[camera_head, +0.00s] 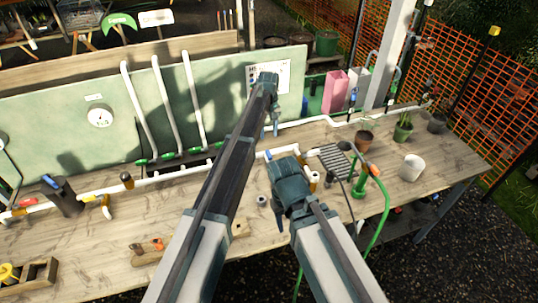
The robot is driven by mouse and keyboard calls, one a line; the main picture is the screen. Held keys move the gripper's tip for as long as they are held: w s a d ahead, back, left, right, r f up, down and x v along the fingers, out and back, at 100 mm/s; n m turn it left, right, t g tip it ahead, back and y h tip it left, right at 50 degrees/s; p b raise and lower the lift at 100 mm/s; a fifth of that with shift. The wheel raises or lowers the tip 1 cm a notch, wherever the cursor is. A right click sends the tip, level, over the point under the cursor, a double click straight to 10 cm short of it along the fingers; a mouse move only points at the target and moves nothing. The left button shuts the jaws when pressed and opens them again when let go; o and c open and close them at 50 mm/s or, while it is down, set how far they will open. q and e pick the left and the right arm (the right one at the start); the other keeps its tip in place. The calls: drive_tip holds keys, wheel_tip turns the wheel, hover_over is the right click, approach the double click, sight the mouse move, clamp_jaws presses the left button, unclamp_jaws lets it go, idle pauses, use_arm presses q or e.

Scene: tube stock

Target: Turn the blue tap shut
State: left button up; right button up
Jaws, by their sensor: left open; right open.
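Several small blue parts show, and I cannot tell for sure which is the blue tap. One blue lever (268,154) sits on the white pipe, just left of my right gripper, which partly hides that stretch. Another blue handle (50,181) is at the far left by a dark cylinder. A third blue part (353,96) stands upright by the back right. My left gripper (275,122) is open, high in front of the green back panel, apart from all three. My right gripper (288,180) is open above the bench's middle. I see nothing held in either.
The wooden bench (410,145) carries white pipes (155,178), a slatted black grate (335,160), plant pots (363,139), a white cup (412,167) and a green hose (384,210). A wooden rack (30,277) stands front left. Three upright pipes (193,100) rise before the panel.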

sight(269, 153)
use_arm(q)
wheel_tip(269, 153, down, 11)
drive_tip(key=b, duration=0.9)
drive_tip(key=shift+r+b, duration=0.1)
drive_tip(key=shift+b, duration=0.3)
clamp_jaws()
idle(0.6)
